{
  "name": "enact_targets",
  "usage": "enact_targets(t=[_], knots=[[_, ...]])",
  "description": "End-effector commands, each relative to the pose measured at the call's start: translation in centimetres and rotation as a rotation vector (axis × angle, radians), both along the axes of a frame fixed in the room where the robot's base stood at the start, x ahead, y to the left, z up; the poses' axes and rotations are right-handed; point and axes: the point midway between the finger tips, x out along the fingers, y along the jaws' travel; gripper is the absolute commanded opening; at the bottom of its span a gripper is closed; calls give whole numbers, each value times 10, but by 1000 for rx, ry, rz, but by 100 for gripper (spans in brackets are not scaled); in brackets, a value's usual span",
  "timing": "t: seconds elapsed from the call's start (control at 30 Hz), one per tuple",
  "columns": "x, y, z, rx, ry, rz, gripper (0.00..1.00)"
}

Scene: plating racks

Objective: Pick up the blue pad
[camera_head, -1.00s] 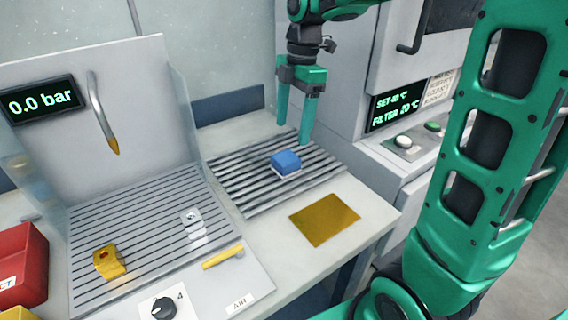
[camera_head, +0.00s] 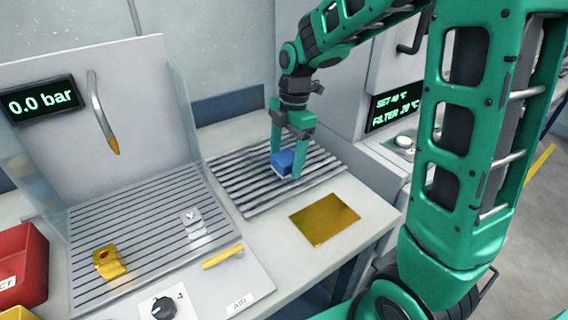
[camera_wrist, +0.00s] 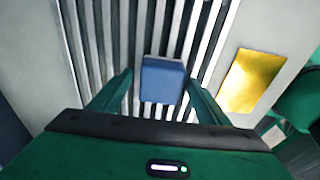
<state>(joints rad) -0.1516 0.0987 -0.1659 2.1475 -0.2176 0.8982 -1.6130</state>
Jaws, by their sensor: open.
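The blue pad (camera_head: 284,162) is a small blue block on a pale base, on the slatted rack (camera_head: 236,187) at the middle of the bench. My gripper (camera_head: 285,164) is open around the pad in the head view, with one finger on each side. In the wrist view the pad (camera_wrist: 162,80) shows between the two green fingers, just beyond their tips (camera_wrist: 160,86). Whether the fingers touch it I cannot tell. In the head view the right finger hides part of the pad.
A gold plate (camera_head: 324,218) lies right of the rack. To the left is a slatted basin with a yellow block (camera_head: 109,262), a small grey block (camera_head: 191,222), a yellow handle (camera_head: 222,257) and a curved spout (camera_head: 101,112). A red bin (camera_head: 22,262) stands far left.

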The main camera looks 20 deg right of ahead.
Motion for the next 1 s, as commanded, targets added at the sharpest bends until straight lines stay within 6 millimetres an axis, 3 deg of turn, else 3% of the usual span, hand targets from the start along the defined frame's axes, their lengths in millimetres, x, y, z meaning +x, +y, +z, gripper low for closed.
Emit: enact_targets(t=[0.3,0.47,0.57,0.83,1.0], knots=[[0,0,-5,0,0,-1,68],[0,0,-4,0,0,-1,30],[0,0,-4,0,-1,-1,21],[0,0,-2,0,-1,-1,21],[1,0,10,1,-3,0,21]])
